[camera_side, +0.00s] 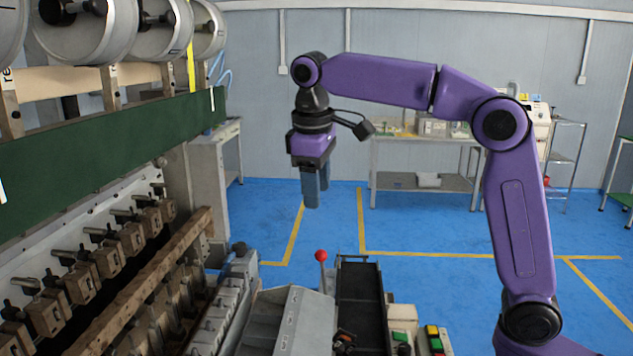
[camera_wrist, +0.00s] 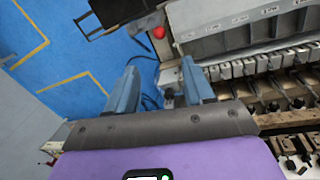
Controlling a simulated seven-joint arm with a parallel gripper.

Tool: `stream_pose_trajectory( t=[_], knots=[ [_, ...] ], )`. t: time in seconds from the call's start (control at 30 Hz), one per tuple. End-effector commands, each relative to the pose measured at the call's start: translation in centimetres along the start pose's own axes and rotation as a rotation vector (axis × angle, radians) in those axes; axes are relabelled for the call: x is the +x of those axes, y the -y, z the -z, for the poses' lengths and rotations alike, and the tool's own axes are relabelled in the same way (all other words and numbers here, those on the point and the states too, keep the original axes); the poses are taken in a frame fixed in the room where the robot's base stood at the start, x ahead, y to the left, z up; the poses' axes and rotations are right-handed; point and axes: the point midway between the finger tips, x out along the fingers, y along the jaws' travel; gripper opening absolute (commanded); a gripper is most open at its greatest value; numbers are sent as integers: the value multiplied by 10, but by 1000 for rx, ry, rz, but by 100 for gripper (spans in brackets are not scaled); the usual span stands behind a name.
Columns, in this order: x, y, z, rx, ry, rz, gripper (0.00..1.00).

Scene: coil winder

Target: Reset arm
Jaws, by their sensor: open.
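My gripper (camera_side: 314,190) hangs from my purple arm in the side view, pointing down, well above the blue floor and to the right of the coil winder (camera_side: 95,135). In the wrist view the two blue-grey fingers (camera_wrist: 158,88) stand apart with nothing between them. The gripper is open and empty and touches nothing. The winder's row of wooden clamp blocks (camera_side: 105,258) is at the left of the side view. In the wrist view, part of the winder (camera_wrist: 255,65) lies beyond the fingers, to the right.
A red-knobbed lever (camera_side: 321,257) stands by a dark tray (camera_side: 360,300) at bottom centre; the knob also shows in the wrist view (camera_wrist: 158,32). A control box (camera_side: 432,338) has green and red buttons. A workbench (camera_side: 425,160) stands at the back. Open blue floor (camera_side: 330,215) lies between.

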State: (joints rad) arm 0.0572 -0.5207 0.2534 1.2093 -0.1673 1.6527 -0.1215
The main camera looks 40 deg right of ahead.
Motion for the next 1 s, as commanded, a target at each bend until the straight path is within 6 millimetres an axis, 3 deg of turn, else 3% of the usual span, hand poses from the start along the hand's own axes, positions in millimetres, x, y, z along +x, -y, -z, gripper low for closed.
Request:
stream_pose_trajectory(
  t=[0.67, 0.87, 1.0],
  knots=[
    [-4, 2, -1, -6, -1, 1, 52],
    [8, 22, -19, -73, -13, 18, 52],
    [25, 46, -44, -147, -27, 40, 52]
  ],
)
